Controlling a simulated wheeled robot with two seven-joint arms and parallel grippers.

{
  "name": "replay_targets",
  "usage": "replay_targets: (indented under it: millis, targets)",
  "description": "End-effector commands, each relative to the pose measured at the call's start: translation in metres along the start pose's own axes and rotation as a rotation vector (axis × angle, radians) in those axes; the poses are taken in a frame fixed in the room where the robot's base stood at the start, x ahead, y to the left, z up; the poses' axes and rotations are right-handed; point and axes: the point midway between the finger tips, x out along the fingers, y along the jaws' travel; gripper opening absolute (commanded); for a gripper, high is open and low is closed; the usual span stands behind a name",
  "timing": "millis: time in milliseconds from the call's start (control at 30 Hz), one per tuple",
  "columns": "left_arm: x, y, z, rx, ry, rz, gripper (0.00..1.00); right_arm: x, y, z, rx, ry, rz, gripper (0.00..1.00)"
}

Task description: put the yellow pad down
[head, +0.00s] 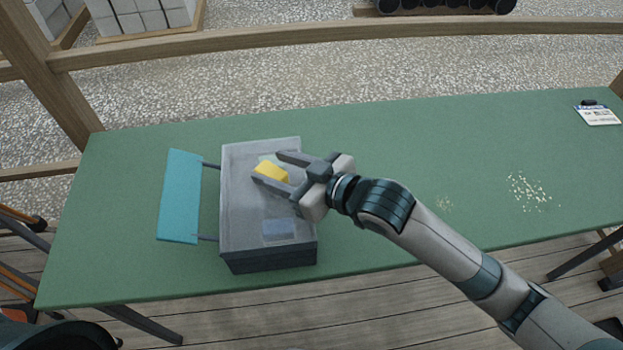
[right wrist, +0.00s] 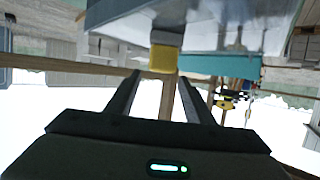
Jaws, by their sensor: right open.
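The yellow pad (head: 271,171) is a small block over the top of a grey box (head: 240,205) on the green table. My right gripper (head: 268,166) is open above the box, and the pad shows between its spread fingers near the tips. In the right wrist view the yellow pad (right wrist: 163,58) appears around the fingertips, with a grey part against it and the box behind. I cannot tell whether either finger touches the pad. My left gripper is not in view.
A teal panel (head: 180,196) joins the box's left side by two dark rods. A pale blue patch (head: 279,229) shows on the box. Crumbs (head: 528,192) and a labelled card (head: 598,115) lie at the right. The green table (head: 400,135) is otherwise largely clear, with a wooden rail behind.

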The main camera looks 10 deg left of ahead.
Motion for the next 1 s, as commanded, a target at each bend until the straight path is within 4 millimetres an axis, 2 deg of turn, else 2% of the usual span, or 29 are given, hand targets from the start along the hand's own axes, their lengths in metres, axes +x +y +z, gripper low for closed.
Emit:
replay_targets:
  millis: [300,500,733,1000]
  targets:
    - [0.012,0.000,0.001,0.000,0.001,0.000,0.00,-0.060,0.001,0.002,-0.002,0.000,0.001,0.48]
    - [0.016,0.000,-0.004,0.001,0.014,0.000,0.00,-0.087,0.001,0.001,-0.001,0.000,0.001,0.48]
    - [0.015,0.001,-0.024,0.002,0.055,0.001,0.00,-0.098,0.000,0.000,-0.001,0.000,0.000,0.48]
    - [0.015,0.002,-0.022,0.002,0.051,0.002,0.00,-0.099,0.000,0.000,0.000,0.000,0.000,0.48]
